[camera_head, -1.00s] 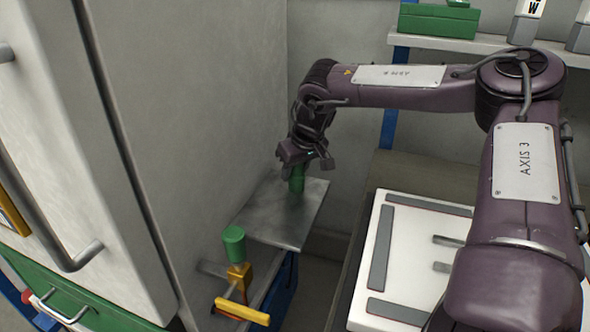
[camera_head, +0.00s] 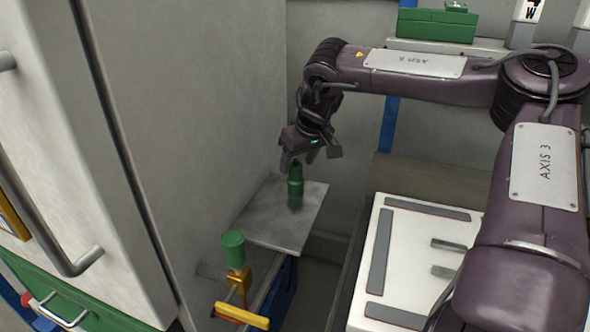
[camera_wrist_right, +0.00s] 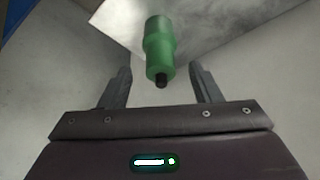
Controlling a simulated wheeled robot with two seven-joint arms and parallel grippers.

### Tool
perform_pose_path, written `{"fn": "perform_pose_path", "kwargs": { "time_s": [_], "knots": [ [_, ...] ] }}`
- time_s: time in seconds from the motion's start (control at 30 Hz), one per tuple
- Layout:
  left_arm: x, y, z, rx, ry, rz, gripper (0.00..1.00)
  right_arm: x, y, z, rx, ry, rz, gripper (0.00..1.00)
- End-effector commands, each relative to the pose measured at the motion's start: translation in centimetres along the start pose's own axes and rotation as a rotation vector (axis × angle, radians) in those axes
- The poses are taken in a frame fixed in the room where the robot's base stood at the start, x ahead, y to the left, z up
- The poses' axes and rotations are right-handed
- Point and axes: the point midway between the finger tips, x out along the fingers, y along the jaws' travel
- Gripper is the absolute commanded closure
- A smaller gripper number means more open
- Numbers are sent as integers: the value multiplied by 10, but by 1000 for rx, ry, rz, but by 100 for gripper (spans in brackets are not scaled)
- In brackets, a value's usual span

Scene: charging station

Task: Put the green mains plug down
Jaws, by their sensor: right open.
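The green mains plug (camera_head: 295,184) stands upright on a small grey metal shelf (camera_head: 262,226). In the right wrist view the plug (camera_wrist_right: 160,45) shows its dark tip toward me, with the shelf behind it. My right gripper (camera_head: 300,160) is just above the plug. In the right wrist view its two fingers (camera_wrist_right: 160,85) are apart on either side of the plug's near end, with a gap on both sides. My left gripper is not in view.
A green-topped fixture (camera_head: 233,249) with brass body and yellow lever (camera_head: 242,316) sits below the shelf. A white panel with grey strips (camera_head: 405,270) is to the right. A large grey cabinet (camera_head: 90,130) stands left.

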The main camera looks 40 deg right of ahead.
Motion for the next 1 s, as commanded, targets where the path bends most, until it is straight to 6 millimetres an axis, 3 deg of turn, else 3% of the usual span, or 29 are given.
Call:
{"fn": "perform_pose_path", "kwargs": {
  "time_s": [0.1, 0.33, 0.5, 1.0],
  "knots": [
    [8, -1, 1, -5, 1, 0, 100, -29, 0, -1, 0, 4, -2, 43],
    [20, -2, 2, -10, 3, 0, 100, -62, 0, 0, 1, 0, 0, 43],
    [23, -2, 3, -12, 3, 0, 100, -70, 0, 0, 0, -1, 0, 43],
    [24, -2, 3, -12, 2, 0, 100, -70, 0, 1, 1, -2, 0, 43]
  ]
}}
